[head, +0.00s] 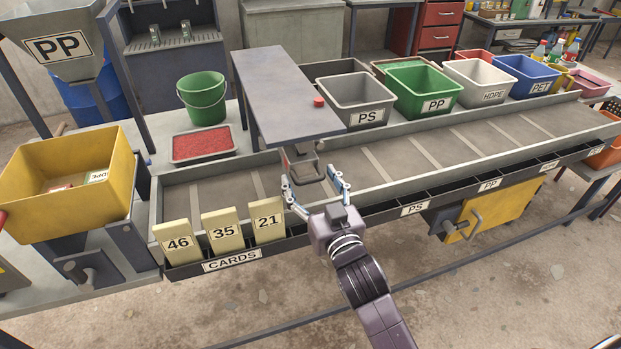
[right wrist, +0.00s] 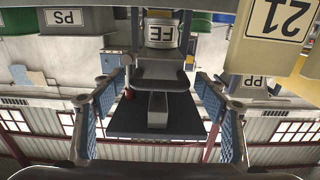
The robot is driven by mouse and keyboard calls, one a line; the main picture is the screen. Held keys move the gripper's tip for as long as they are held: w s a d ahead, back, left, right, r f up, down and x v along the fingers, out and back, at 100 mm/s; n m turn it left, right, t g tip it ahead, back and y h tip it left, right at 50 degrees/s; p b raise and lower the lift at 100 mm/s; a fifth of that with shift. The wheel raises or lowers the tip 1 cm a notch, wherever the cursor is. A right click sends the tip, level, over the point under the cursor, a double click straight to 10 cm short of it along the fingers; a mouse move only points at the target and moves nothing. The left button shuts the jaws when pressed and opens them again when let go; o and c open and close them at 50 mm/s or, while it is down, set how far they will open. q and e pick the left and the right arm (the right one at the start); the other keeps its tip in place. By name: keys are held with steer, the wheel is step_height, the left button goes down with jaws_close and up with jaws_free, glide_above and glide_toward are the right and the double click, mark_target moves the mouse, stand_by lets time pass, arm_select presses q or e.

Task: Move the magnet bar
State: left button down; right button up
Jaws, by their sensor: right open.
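My right gripper (head: 309,177) is open at this handle, one finger on each side, with gaps visible. In the right wrist view, the dark handle (right wrist: 160,82) shows between the two spread blue-padded fingers, apart from both. My left gripper is not in view.
Cards 46, 35 and 21 (head: 268,220) stand in the front rack, left of my right gripper. Bins marked PS (head: 357,98), PP, HDPE and PET line the back. A green bucket (head: 203,98) and red-filled tray (head: 203,145) stand left. The trough (head: 440,150) is clear at right.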

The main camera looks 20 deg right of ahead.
mark_target(305, 169)
steer(key=shift+c, duration=0.5)
steer(key=c, duration=1.5)
steer(key=shift+w+r, duration=0.1)
steer(key=shift+w, duration=0.45)
steer(key=w+b, duration=0.1)
steer(key=w, duration=1)
steer(key=w+b, duration=0.1)
steer(key=w, duration=0.4)
steer(key=shift+w+a+b, duration=0.3)
steer(key=shift+a+b, duration=0.05)
steer(key=o, duration=1.6)
steer(key=shift+s, duration=0.2)
steer(key=s, duration=1.1)
steer(key=shift+s+d, duration=0.2)
steer(key=shift+s, duration=0.2)
